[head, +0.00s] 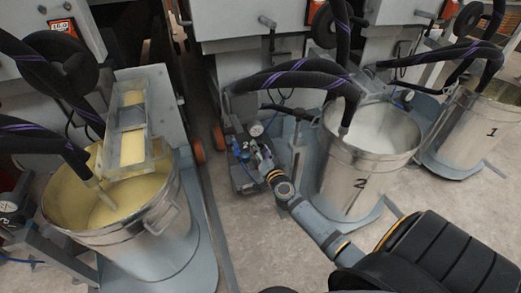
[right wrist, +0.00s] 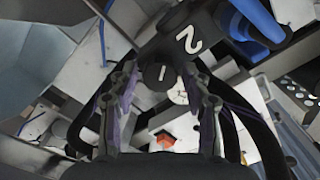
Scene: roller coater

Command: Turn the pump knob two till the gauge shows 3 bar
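The pump knob (right wrist: 160,75) is a round black cap with a white line, in the middle of the right wrist view. Beside it is a black plate with a white 2 (right wrist: 188,40). The gauge's pale dial (right wrist: 179,95) is partly hidden behind the knob; in the head view the gauge (head: 256,129) stands above the pump, its reading too small to tell. My right gripper (right wrist: 161,68) is open, with one finger on each side of the knob and visible gaps between. In the head view my right gripper (head: 262,160) is at the pump. My left gripper is out of view.
Drum 2 (head: 340,175) with white liquid stands right of the pump, with black hoses above my arm. Drum 1 (head: 468,130) is farther right. A drum with yellow liquid (head: 150,220) stands left. The floor (head: 265,245) in front of the pump is clear.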

